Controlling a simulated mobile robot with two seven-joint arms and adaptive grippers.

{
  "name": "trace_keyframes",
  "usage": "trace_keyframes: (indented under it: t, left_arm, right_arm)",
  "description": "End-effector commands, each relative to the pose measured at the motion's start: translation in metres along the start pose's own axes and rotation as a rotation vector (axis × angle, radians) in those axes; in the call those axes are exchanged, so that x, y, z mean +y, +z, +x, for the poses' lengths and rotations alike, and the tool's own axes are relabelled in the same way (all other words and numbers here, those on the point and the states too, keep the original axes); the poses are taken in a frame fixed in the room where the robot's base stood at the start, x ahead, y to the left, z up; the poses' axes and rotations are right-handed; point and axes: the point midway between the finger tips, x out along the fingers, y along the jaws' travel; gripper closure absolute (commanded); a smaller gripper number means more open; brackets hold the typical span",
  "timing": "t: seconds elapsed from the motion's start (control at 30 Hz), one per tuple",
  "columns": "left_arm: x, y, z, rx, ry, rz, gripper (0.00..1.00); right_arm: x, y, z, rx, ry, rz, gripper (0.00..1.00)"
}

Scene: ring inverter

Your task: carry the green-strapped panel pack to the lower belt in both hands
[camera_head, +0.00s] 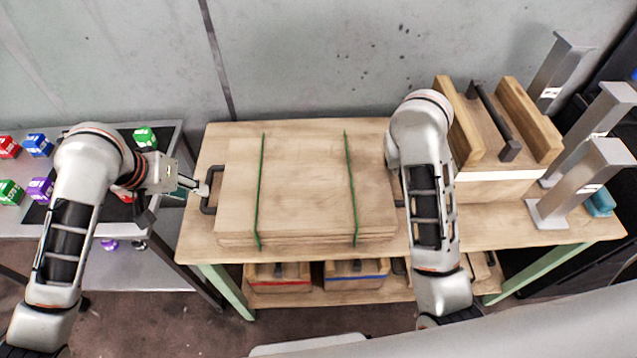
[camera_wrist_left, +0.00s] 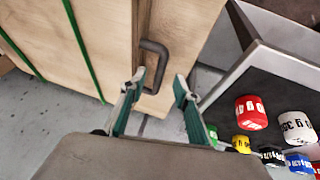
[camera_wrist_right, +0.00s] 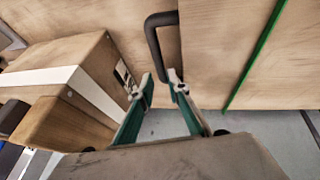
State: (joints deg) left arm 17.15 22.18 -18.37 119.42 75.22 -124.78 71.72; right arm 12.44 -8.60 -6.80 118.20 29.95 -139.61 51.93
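The panel pack (camera_head: 305,190) is a flat stack of pale wooden sheets with two green straps, lying on the wooden table (camera_head: 300,130). A dark handle (camera_head: 208,192) sticks out at its left end; it also shows in the left wrist view (camera_wrist_left: 157,50). My left gripper (camera_head: 196,186) is open beside this handle, its fingertips (camera_wrist_left: 160,82) close to the bar. The right handle shows in the right wrist view (camera_wrist_right: 153,40). My right gripper (camera_wrist_right: 160,82) is open, fingertips at the near end of that handle; contact is unclear. My right arm hides it in the head view.
A wooden crate with a dark bar (camera_head: 500,185) and grey metal posts (camera_head: 550,212) stand at the right. Red-striped (camera_head: 278,284) and blue-striped boxes (camera_head: 357,281) sit below the tabletop. Coloured blocks (camera_head: 38,145) lie on the left-hand bench.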

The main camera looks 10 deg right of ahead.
Motion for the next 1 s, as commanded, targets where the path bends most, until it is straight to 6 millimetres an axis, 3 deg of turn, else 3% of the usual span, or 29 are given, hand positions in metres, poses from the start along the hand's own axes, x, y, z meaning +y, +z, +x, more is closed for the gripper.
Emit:
trace_keyframes:
  t: [0.47,1.0]
  left_arm:
    - [-0.001,0.001,0.006,-0.001,-0.008,-0.005,0.68]
    - [-0.001,0.001,0.071,-0.001,-0.007,-0.004,0.68]
  right_arm:
    - [0.000,0.001,0.005,-0.006,0.002,-0.013,0.84]
    - [0.001,0.002,0.071,-0.007,0.003,-0.012,0.84]
